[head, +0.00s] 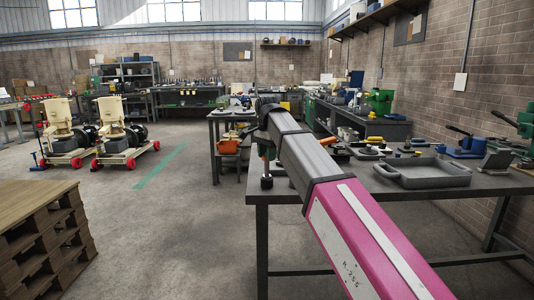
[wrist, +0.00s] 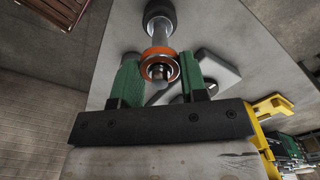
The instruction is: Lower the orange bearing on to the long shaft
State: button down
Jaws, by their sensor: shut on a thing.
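The orange bearing (wrist: 160,54) sits between the two green fingers of my gripper (wrist: 160,72) in the wrist view, and the gripper is shut on it. The long shaft (wrist: 160,34) is a bright metal rod running from a dark round foot (wrist: 159,10) toward the bearing. The shaft lines up with the ring in this view. I cannot tell whether its tip is inside the bearing or just below it. In the head view the dark foot (head: 266,183) stands at the near left corner of the table, and my arm hides most of the gripper and bearing.
The grey table (head: 390,190) carries a shallow grey tray (head: 425,181) on its right. A blue vise-like tool (head: 466,147) and green machines stand behind it. A wooden pallet stack (head: 45,235) is at the lower left. The floor between is clear.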

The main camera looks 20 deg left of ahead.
jog(key=shift+f, duration=0.1)
dwell(0.3)
jog(key=shift+f, duration=0.7)
jog(key=shift+f, duration=0.15)
jog(key=shift+f, duration=0.35)
grip_release()
dwell(0.4)
jog(key=shift+r, duration=0.1)
dwell(0.3)
jog(key=shift+r, duration=4.45)
